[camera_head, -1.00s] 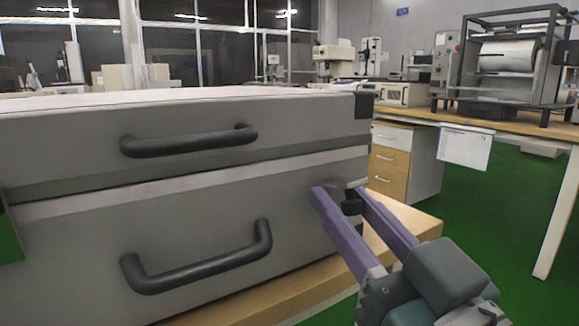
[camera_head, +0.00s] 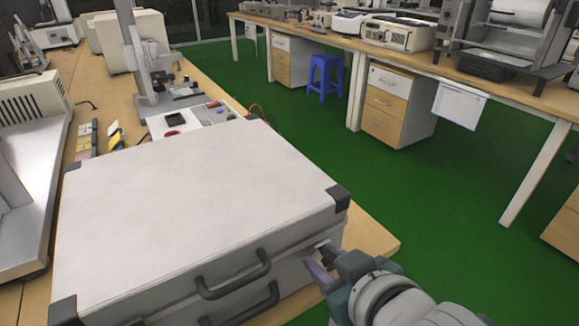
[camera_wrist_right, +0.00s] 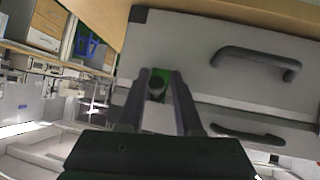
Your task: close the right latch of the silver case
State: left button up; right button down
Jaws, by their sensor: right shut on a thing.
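The silver case (camera_head: 195,190) lies shut on a wooden table, with a pale top, dark corner caps and black handles on its front. My right gripper (camera_head: 315,252) is at the right end of the case front, near the seam between lid and base. In the right wrist view, its two fingers (camera_wrist_right: 160,76) stand on either side of a small dark part, the right latch (camera_wrist_right: 156,87). The gripper is shut on this latch. The fingers hide much of the latch, so its exact position cannot be told. My left gripper is not in view.
The wooden table (camera_head: 372,238) shows bare to the right of the case. Instruments and a small panel (camera_head: 200,115) stand behind it. A blue stool (camera_head: 325,75) and drawer units stand across the green floor (camera_head: 420,185), which is open at the right.

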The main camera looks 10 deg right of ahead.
jog(key=shift+w+d+r+g+h+p, duration=0.25)
jog(key=shift+r+g+p, duration=0.35)
jog(key=shift+p, duration=0.35)
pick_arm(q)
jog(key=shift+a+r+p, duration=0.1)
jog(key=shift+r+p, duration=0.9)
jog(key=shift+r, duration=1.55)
pick_arm(e)
jog(key=shift+w+a+f+g+h, duration=0.1)
jog(key=shift+f+g+h, duration=0.2)
jog(key=shift+g, duration=0.6)
